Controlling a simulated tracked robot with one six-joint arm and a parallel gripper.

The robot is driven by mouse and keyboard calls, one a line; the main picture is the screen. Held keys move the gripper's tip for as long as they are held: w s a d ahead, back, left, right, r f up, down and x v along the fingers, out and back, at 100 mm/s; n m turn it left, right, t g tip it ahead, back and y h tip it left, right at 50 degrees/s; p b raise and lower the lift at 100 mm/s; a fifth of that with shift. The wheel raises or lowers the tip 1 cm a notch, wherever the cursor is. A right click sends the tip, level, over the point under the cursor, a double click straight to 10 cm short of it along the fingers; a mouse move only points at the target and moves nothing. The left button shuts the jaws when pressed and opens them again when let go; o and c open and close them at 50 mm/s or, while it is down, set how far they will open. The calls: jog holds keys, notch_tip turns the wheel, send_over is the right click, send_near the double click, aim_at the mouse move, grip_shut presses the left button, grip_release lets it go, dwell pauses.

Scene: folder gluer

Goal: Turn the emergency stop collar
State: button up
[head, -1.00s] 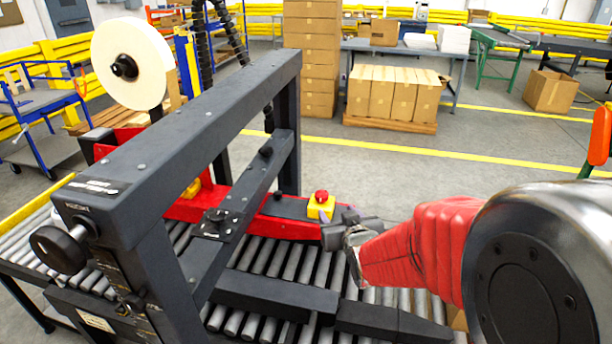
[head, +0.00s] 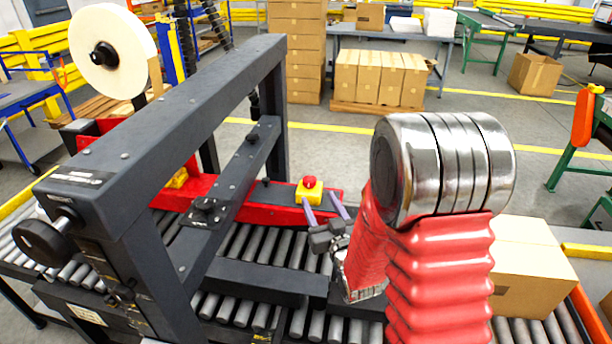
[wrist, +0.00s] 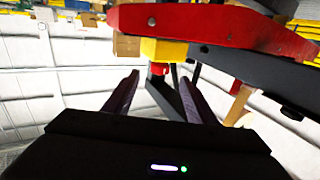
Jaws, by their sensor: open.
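The emergency stop is a yellow box (head: 309,195) with a red round button (head: 309,182) on top, on the red rail of the machine. I cannot make out a separate collar. My gripper (head: 318,197) is open, its two purple fingers apart and pointing up towards the yellow box from just in front of it. In the wrist view, which appears upside down, the yellow box (wrist: 163,50) and red button (wrist: 160,69) show beyond and between the fingertips (wrist: 159,77). I see no contact.
A dark machine frame (head: 180,110) stands left of my gripper, with a black knob (head: 42,244) and a white tape roll (head: 113,52). Below is a roller conveyor (head: 240,240). A cardboard box (head: 530,268) sits on the conveyor at right.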

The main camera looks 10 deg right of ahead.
aim_at(310, 183)
jog(key=w, duration=0.9)
jog(key=w+a, duration=0.1)
jog(key=w, duration=0.4)
jog(key=shift+s, duration=0.1)
jog(key=c, duration=1)
